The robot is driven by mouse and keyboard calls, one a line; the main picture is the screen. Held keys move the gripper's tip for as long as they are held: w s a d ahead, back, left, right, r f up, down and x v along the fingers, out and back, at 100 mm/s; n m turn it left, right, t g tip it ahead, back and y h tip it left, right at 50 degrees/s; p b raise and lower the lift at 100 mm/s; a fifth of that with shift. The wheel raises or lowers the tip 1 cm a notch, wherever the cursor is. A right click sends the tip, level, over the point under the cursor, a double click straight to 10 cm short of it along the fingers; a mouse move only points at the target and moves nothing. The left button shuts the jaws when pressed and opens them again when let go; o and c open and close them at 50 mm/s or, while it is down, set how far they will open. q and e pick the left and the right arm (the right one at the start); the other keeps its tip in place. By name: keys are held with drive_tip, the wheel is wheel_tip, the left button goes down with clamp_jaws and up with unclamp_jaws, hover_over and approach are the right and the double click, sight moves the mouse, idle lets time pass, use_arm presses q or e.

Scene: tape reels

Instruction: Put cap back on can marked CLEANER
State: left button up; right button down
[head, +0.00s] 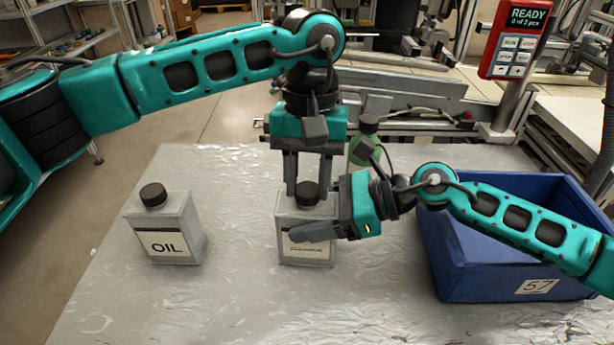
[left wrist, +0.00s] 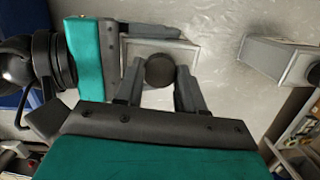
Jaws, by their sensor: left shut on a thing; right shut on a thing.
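The grey can marked CLEANER (head: 292,220) stands upright at the middle of the table; its label is partly covered by my right gripper, so the word is hard to read. The black cap (head: 307,194) sits at the can's top opening, and it also shows in the left wrist view (left wrist: 160,70). My left gripper (head: 307,190) points down from above, shut on the cap with a finger on each side. My right gripper (head: 312,232) comes from the right, shut on the can's body. I cannot tell how tightly the cap is seated.
A grey can marked OIL (head: 167,245) with a black cap stands to the left. A blue crate (head: 515,288) marked 57 stands at the right, under my right arm. A green bottle (head: 367,145) with a dark cap stands behind. The front of the table is clear.

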use_arm(q)
drive_tip(key=shift+m, duration=1)
drive_tip(key=o, duration=1)
drive_tip(key=shift+r, duration=2.3)
drive_tip(key=shift+n, duration=0.3)
